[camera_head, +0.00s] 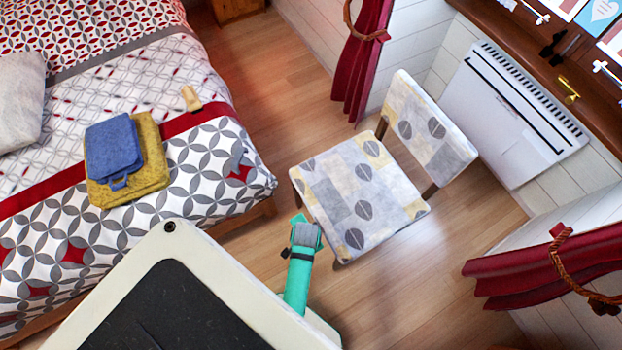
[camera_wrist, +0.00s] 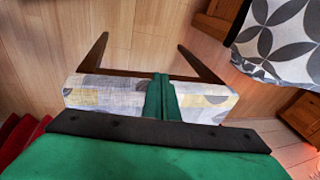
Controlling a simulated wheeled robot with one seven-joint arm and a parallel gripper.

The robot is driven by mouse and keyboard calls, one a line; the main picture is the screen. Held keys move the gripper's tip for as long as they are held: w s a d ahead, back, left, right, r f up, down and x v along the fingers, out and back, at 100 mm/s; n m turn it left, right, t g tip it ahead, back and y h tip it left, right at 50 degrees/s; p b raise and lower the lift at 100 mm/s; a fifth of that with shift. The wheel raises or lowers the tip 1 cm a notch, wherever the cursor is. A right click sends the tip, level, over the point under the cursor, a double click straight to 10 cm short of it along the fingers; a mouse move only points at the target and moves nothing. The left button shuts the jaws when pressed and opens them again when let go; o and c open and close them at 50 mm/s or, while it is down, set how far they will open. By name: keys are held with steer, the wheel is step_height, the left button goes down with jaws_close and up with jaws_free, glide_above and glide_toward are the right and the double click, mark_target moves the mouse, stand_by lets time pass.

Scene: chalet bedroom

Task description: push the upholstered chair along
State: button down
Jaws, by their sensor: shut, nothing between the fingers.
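The upholstered chair (camera_head: 360,190) stands on the wooden floor, with a grey, white and yellow leaf-patterned seat and a matching backrest (camera_head: 430,130) on its right side, toward the wall heater. My green gripper (camera_head: 305,232) is at the near left edge of the seat. In the wrist view the shut fingers (camera_wrist: 161,98) are in front of the seat's edge (camera_wrist: 110,92), and two dark wooden legs (camera_wrist: 203,64) stretch away beyond it. The fingers hold nothing. I cannot tell whether they touch the seat.
A bed (camera_head: 215,160) with patterned covers stands at the left, with a blue folded item (camera_head: 113,147) on a yellow one. A white heater (camera_head: 510,120) is on the wall behind the chair. Red curtains (camera_head: 362,60) hang nearby. Floor is clear between bed and chair.

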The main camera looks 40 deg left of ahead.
steer(key=w+a+f+g+h, duration=0.2)
steer(key=w+f, duration=0.3)
steer(key=f, duration=0.4)
steer(key=shift+w+a+f+m+g, duration=0.3)
steer(key=shift+w+a+m+g, duration=0.1)
stand_by(0.4)
